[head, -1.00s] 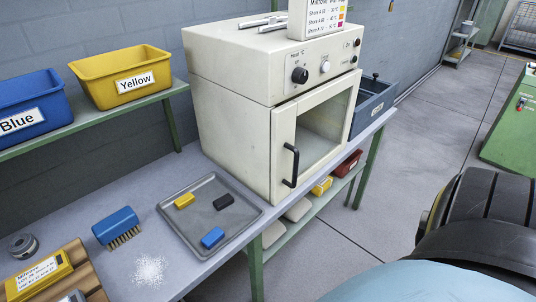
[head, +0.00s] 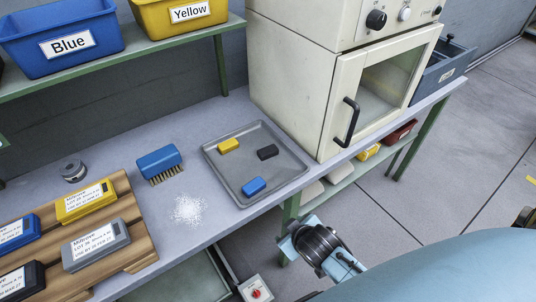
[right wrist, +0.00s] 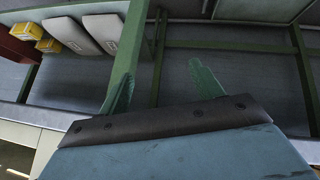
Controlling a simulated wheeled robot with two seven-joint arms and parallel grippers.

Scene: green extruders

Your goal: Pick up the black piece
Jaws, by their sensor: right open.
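The black piece (head: 267,153) is a small dark block lying in a grey tray (head: 222,178) on the bench. A yellow piece (head: 229,145) and a blue piece (head: 253,186) lie in the same tray, apart from it. My right gripper (head: 291,236) is in front of the bench edge, below and right of the tray and well clear of the black piece. In the right wrist view its two green fingers (right wrist: 160,90) are spread apart with nothing between them, facing the under-bench shelf. My left gripper is not in view.
A cream oven (head: 300,90) stands right of the tray. A blue brush (head: 159,162), white powder (head: 189,209) and a wooden rack (head: 125,215) with labelled blocks are to the left. Blue (head: 70,60) and yellow (head: 170,20) bins sit on the shelf above. A red-button box (head: 256,289) is below the bench.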

